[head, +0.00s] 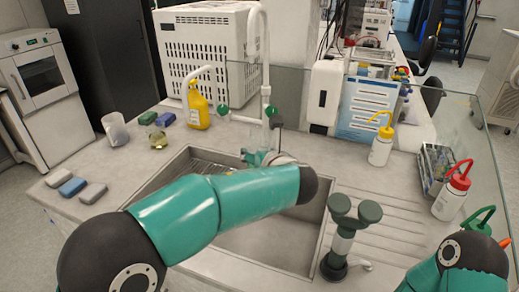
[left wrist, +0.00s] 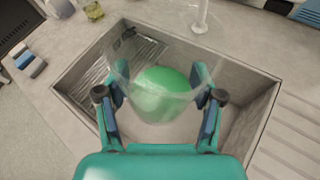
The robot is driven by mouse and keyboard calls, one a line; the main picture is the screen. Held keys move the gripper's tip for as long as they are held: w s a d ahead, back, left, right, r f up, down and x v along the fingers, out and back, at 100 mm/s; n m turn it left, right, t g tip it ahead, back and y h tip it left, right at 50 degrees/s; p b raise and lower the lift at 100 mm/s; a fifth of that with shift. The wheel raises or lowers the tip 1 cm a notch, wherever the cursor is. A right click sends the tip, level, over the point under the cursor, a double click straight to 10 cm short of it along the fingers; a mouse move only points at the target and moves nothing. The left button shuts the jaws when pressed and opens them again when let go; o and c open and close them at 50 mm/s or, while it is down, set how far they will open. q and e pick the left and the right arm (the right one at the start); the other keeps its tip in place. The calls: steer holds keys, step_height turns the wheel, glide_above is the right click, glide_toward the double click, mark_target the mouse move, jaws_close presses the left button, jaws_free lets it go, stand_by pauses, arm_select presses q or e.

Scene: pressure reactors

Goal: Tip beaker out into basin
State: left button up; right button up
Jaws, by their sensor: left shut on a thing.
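A clear beaker (left wrist: 122,72) with a green content (left wrist: 162,92) is held between the fingers of my left gripper (left wrist: 160,98) in the left wrist view. The left gripper is shut on it, over the steel basin (left wrist: 78,84). In the head view the left arm reaches across the basin (head: 285,245), and the arm hides most of the gripper and the beaker. The beaker's exact tilt is hard to tell. My right arm shows at the lower right of the head view, but its gripper is out of frame.
A tap (head: 266,100) stands behind the basin. A yellow bottle (head: 197,106), a white cup (head: 115,131) and sponges (head: 72,187) lie to the left. Wash bottles (head: 381,146) and a dark green eyewash fitting (head: 342,240) stand to the right. A glass screen bounds the right edge.

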arm_select(q)
steer(key=shift+f+m+y+b, duration=0.9)
steer(key=shift+f+m+b, duration=0.6)
steer(key=shift+f, duration=3.2)
steer(key=s+a+r+m+t+y+p, duration=0.1)
steer(key=a+m+y+p, duration=0.4)
steer(key=m+p, duration=0.5)
steer(key=shift+s+a+r+m+t, duration=0.15)
steer(key=shift+s+r+m+t, duration=0.15)
steer(key=shift+r+m+t, duration=0.9)
steer(key=shift+m+g, duration=0.3)
steer(key=shift+m, duration=0.3)
steer(key=shift+f, duration=0.1)
